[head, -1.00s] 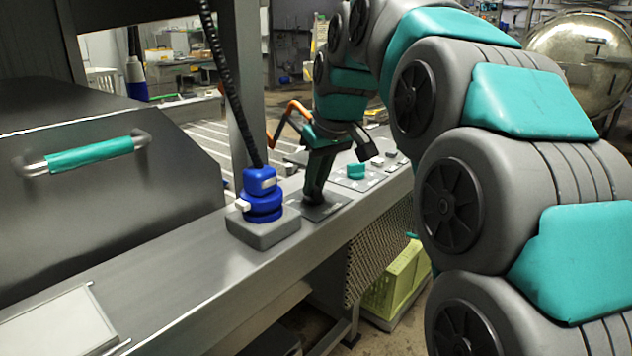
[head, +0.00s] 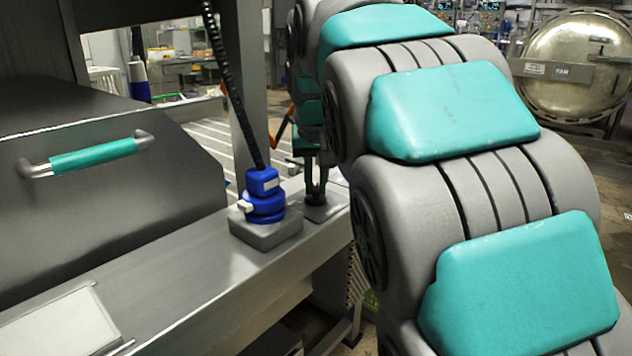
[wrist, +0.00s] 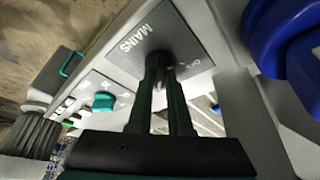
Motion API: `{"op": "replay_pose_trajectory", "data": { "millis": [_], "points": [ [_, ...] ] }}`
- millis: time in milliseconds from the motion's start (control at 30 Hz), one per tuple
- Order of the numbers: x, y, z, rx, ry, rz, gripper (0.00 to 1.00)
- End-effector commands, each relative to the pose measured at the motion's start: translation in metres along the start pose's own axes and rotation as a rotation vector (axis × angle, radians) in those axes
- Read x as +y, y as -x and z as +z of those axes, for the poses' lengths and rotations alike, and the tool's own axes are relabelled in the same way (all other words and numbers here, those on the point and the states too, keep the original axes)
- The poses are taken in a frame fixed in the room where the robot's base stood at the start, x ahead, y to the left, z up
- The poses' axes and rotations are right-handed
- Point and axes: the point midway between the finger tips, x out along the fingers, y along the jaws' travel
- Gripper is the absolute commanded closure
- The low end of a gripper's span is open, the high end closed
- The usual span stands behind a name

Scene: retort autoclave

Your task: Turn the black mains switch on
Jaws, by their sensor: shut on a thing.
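The black mains switch (wrist: 158,62) stands on a dark plate marked MAINS (wrist: 126,50) in the wrist view. My gripper (wrist: 160,82) is shut on the switch, with one finger on each side of it. The fingers hide much of the switch. Lettering shows beside it on the plate, partly covered and hard to read. In the head view, my gripper (head: 316,192) points down at the plate (head: 322,212) on the steel ledge, and the switch itself is hidden there.
A blue plug (head: 264,198) with a black cable stands on a grey block left of my gripper. A teal knob (wrist: 103,102) and small buttons lie beyond the plate. A teal-handled steel cover (head: 92,155) is at left. My arm blocks the right side.

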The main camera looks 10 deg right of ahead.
Motion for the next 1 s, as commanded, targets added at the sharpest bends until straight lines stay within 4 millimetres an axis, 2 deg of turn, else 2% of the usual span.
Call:
{"op": "replay_pose_trajectory", "data": {
  "millis": [300, 333, 600, 867, 1000],
  "points": [
    [0.000, 0.001, -0.001, 0.003, -0.002, 0.000, 1.00],
    [0.000, 0.001, -0.001, 0.003, -0.002, 0.000, 0.80],
    [0.000, 0.001, 0.000, 0.002, -0.001, 0.000, 0.53],
    [0.000, 0.001, 0.000, 0.001, 0.000, 0.000, 0.53],
    [0.000, 0.011, -0.001, 0.005, 0.000, -0.001, 0.53]
  ]
}}
